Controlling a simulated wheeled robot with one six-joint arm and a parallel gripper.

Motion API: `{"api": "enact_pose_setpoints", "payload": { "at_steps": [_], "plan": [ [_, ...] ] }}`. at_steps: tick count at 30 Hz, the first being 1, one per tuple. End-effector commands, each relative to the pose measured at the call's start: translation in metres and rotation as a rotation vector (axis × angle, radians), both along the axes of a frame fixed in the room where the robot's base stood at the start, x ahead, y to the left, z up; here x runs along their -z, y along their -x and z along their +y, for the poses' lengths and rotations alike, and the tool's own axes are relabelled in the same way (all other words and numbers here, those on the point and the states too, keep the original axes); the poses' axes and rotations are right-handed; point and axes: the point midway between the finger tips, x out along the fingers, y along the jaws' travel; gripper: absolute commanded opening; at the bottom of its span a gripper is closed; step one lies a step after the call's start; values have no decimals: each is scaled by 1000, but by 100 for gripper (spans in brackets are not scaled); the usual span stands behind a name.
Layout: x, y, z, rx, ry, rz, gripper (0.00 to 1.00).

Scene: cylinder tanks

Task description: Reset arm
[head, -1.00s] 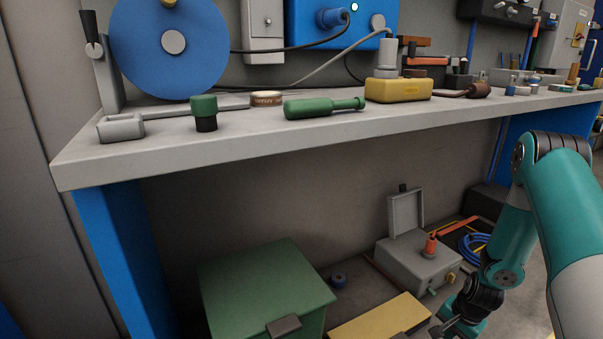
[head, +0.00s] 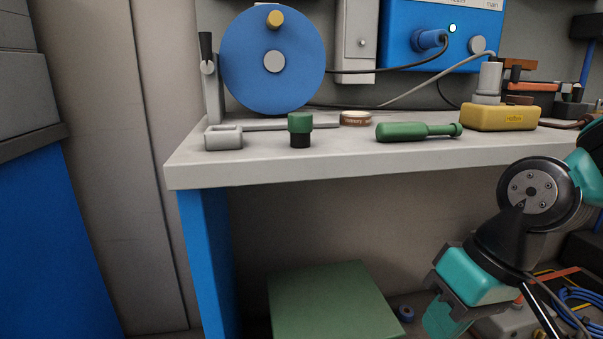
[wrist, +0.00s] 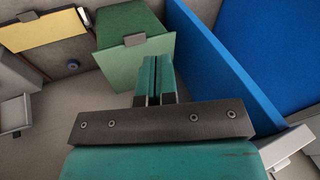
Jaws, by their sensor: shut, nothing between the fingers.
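My gripper (head: 445,318) hangs at the lower right of the head view, below the bench front and right of the green box. Its teal fingers point down and slightly left. In the wrist view the two fingers (wrist: 157,78) lie side by side, shut with nothing between them. They overlap the front of the green box (wrist: 128,40) in that view; I cannot tell how far apart they are. My arm bends at a dark joint right of the bench front.
The bench (head: 300,165) carries a blue disc (head: 290,75), a green-capped cylinder (head: 300,130), a green-handled tool (head: 415,131) and a yellow block (head: 500,117). Under it stand the green box (head: 330,300) and a small round part (head: 405,312). A blue panel (wrist: 225,65) is right of the fingers.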

Motion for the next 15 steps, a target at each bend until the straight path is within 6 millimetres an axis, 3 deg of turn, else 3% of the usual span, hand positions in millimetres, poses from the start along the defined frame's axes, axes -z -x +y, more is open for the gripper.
{"api": "enact_pose_setpoints", "payload": {
  "at_steps": [7,15],
  "plan": [
    [-31,73,22,-289,7,-59,0],
    [-102,68,21,-269,6,-50,0]
  ]
}}
